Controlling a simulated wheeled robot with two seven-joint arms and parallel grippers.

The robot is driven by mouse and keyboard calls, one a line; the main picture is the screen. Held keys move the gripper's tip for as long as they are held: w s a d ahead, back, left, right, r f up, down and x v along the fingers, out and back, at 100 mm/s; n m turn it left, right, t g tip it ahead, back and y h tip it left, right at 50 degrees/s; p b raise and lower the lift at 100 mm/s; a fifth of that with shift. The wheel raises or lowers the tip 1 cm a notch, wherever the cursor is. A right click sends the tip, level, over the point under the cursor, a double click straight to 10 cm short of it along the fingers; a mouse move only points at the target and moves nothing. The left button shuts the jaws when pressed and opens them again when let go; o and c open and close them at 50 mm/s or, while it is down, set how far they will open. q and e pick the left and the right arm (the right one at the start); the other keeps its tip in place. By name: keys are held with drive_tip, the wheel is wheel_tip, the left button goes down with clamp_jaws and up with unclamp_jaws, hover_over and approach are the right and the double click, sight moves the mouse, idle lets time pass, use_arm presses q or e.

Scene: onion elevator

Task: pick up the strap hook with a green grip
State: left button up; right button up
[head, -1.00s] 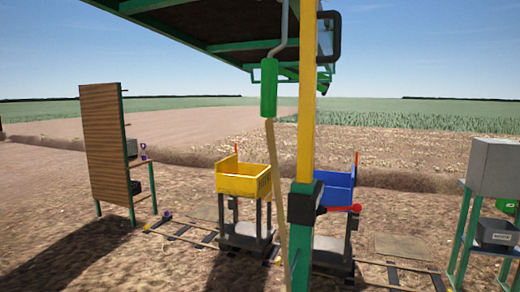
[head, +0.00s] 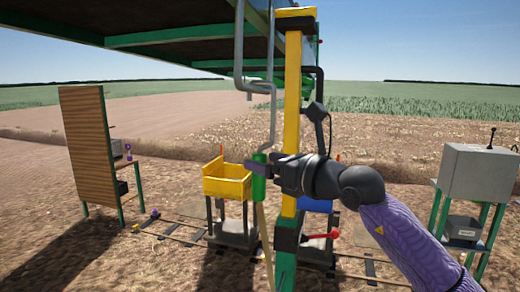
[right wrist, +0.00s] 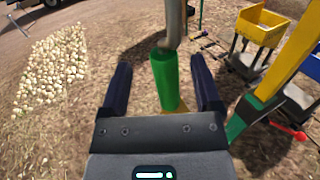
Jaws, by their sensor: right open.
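The strap hook's green grip (head: 259,186) hangs upright in the head view, left of the yellow-and-green post. A bent grey metal rod (head: 273,118) rises from it toward the roof, and a tan strap (head: 266,240) runs down below it. My right gripper (head: 256,168) reaches in from the right at the height of the grip. In the right wrist view the green grip (right wrist: 164,78) stands between the two spread fingers of my right gripper (right wrist: 161,64), with a visible gap on both sides. My left gripper is not in view.
The yellow-and-green post (head: 291,130) stands close beside my right gripper. Yellow (head: 228,184) and blue crates (head: 318,206) stand on carts beyond. A red-ended lever (head: 322,238) sits low by the post. A grey cabinet (head: 478,172) is at the right.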

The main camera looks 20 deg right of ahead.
sight(261, 158)
drive_tip(key=p+x, duration=0.1)
drive_tip(key=x, duration=0.3)
drive_tip(key=shift+w+d+r+p, duration=0.1)
drive_tip(key=shift+w+r+p, duration=0.1)
drive_tip(key=shift+p, duration=0.15)
drive_tip(key=shift+w, duration=0.1)
drive_tip(key=shift+f, duration=0.1)
drive_tip(key=shift+c, duration=0.7)
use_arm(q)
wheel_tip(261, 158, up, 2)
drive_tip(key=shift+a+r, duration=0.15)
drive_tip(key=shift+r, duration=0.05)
use_arm(e)
clamp_jaws()
